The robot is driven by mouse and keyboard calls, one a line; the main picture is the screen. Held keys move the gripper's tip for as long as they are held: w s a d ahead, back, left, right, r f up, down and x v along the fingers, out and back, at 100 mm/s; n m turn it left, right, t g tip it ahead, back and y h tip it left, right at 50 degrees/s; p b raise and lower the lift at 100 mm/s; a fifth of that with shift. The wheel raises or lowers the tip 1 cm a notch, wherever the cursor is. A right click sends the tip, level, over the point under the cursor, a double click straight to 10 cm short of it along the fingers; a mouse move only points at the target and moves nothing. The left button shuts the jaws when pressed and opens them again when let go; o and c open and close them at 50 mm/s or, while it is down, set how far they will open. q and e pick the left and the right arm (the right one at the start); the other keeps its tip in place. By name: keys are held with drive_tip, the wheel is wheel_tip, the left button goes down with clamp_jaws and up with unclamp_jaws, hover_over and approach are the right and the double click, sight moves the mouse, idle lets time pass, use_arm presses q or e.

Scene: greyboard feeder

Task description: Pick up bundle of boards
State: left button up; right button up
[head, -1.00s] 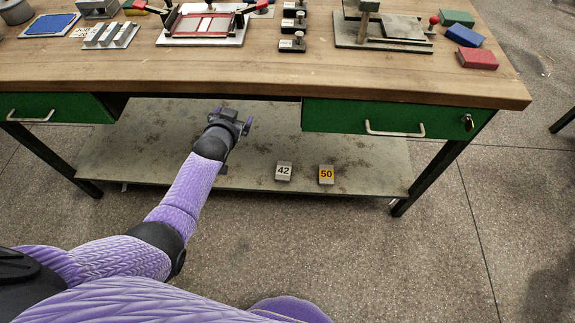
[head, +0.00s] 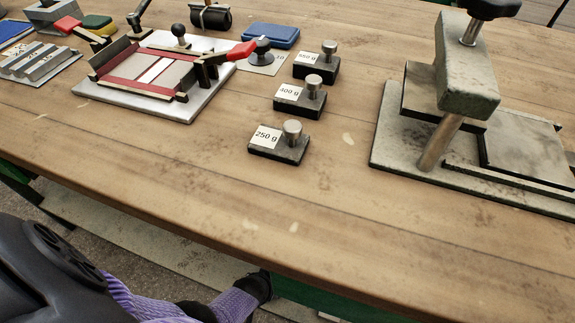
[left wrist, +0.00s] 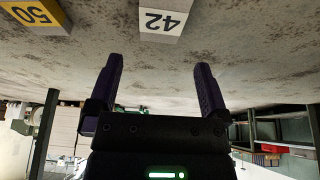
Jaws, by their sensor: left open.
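In the left wrist view, which is upside down, a grey block with a white 42 label (left wrist: 165,20) rests on the lower shelf (left wrist: 95,70). A block with a yellow 50 label (left wrist: 35,14) rests beside it, cut by the frame edge. I cannot tell whether either is a bundle of boards. My left gripper (left wrist: 160,66) is open, with nothing between its fingers. Its fingers point toward the 42 block and stand apart from it. In the head view the bench top hides this gripper and both blocks. My right gripper is not in view.
The wooden bench top (head: 210,185) is above my left arm. It carries weights marked 250 g (head: 278,145) and 400 g (head: 300,100), a red-framed jig (head: 150,75) and a metal press (head: 465,80). Its front strip is clear. Bench legs show in the wrist view.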

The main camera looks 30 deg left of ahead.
use_arm(q)
drive_tip(key=b+x, duration=0.4)
drive_tip(key=s+b+x, duration=0.1)
drive_tip(key=b+x, duration=0.1)
drive_tip(key=x, duration=0.1)
drive_tip(key=shift+a+f+b, duration=0.1)
drive_tip(key=shift+f+b, duration=0.2)
drive_tip(key=shift+w+b+x, duration=0.2)
drive_tip(key=shift+b+x, duration=0.9)
drive_tip(key=shift+x, duration=0.15)
drive_tip(key=shift+w+r, duration=0.1)
drive_tip(key=shift+w, duration=0.05)
drive_tip(key=shift+a+r, duration=0.1)
drive_tip(key=shift+r, duration=0.1)
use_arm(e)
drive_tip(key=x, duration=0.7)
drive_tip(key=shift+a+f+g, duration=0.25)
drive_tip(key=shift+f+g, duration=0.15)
use_arm(q)
drive_tip(key=shift+f, duration=0.2)
drive_tip(key=shift+c, duration=0.3)
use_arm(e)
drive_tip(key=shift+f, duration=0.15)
use_arm(q)
drive_tip(key=c, duration=0.9)
drive_tip(key=shift+c, duration=0.2)
drive_tip(key=shift+w+r, duration=0.1)
drive_tip(key=shift+r, duration=0.05)
